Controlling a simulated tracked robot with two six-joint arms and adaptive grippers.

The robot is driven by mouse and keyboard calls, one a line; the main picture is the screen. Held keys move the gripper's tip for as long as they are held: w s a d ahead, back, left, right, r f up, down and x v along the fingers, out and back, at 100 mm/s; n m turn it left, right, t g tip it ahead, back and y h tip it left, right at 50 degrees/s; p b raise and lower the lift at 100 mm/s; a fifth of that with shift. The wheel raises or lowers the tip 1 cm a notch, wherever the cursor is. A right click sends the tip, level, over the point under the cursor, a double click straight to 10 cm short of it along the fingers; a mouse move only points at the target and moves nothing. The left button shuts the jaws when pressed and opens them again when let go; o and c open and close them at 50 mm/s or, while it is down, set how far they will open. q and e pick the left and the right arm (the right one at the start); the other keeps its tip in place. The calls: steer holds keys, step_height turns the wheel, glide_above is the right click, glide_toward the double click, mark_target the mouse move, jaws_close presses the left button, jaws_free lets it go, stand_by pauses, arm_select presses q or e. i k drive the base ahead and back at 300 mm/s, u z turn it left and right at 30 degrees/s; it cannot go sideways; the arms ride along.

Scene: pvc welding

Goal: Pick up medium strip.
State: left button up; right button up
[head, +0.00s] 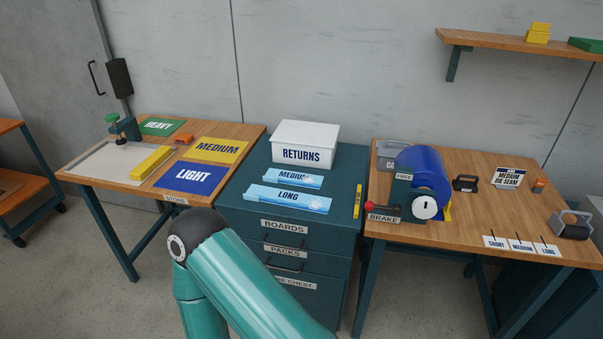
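A light blue piece labelled MEDIUM (293,179) lies on top of the dark teal cabinet (238,204), behind a longer light blue piece labelled LONG (290,199). Whether each is a strip or a holder with a strip in it is too small to tell. A yellow mat (215,150) labelled MEDIUM lies on the left bench. Neither gripper is in view; only a teal arm link of mine shows at the bottom centre, in front of the cabinet.
A white RETURNS box (304,145) stands behind the light blue pieces. A yellow marker-like stick (357,201) lies at the cabinet's right edge. The left bench holds a yellow bar (152,162) and coloured mats. The right bench holds a blue roll (426,172) and small tools.

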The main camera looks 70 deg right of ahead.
mark_target(314, 182)
steer(key=z, duration=0.5)
steer(key=i, duration=1.05)
steer(key=z, duration=0.9)
steer(key=i, duration=0.25)
steer(key=z, duration=0.15)
steer(key=k, duration=0.75)
steer(key=z, duration=0.2)
steer(key=i, duration=0.8)
steer(key=u, duration=0.1)
